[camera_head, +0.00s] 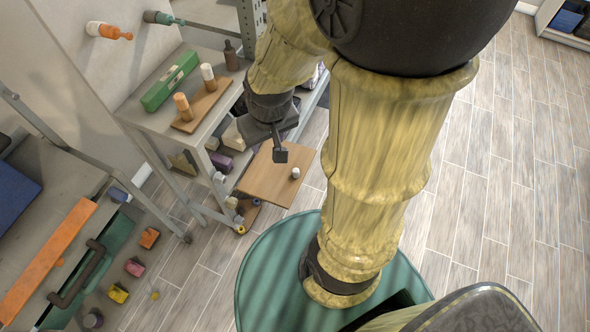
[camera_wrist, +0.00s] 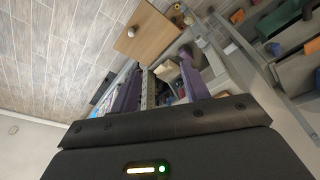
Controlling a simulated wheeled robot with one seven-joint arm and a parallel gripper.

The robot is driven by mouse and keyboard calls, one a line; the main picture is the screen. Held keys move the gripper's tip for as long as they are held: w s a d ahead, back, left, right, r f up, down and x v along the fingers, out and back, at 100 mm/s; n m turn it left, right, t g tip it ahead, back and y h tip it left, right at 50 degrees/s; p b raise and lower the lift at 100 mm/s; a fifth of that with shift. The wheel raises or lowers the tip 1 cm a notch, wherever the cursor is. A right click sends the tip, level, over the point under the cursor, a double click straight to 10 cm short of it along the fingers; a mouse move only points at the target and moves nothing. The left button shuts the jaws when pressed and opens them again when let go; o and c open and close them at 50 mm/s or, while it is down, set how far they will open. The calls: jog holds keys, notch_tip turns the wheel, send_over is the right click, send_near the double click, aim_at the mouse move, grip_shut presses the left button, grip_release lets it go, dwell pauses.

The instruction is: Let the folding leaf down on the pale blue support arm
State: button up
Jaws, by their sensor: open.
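The folding leaf appears to be the light wooden panel (camera_head: 270,183) with a small white knob (camera_head: 295,172), at the side of the grey rolling rack. It also shows at the top of the wrist view (camera_wrist: 152,36). I cannot tell whether it is level or tilted, or what is under it. I cannot make out the pale blue support arm in either view. My gripper (camera_head: 280,154) is over the panel's far part in the head view; the gap between them is unclear. In the wrist view my gripper (camera_wrist: 160,84) has its fingers apart with nothing held.
The rack's top (camera_head: 213,127) holds a green box (camera_head: 170,80) and a wooden tray with pegs (camera_head: 203,105). Lower shelves hold several small items. Floor at right is clear.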

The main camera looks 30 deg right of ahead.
jog(key=w+d+f+n+g+b, duration=0.1)
jog(key=w+d+f+b, duration=0.2)
jog(key=f+b, duration=0.25)
jog(key=w+d+f+n+b, duration=0.1)
jog(key=w+d+f+b, duration=0.1)
jog(key=w+f+b, duration=0.4)
jog(key=n+g+b, duration=0.2)
jog(key=b, duration=0.6)
send_over(296, 170)
notch_tip(296, 170, down, 12)
jog(key=shift+s+a+f, duration=0.15)
jog(key=shift+a, duration=0.1)
notch_tip(296, 170, down, 18)
jog(key=b, duration=0.4)
jog(key=shift+d+r, duration=0.15)
jog(key=shift+r, duration=0.1)
grip_shut()
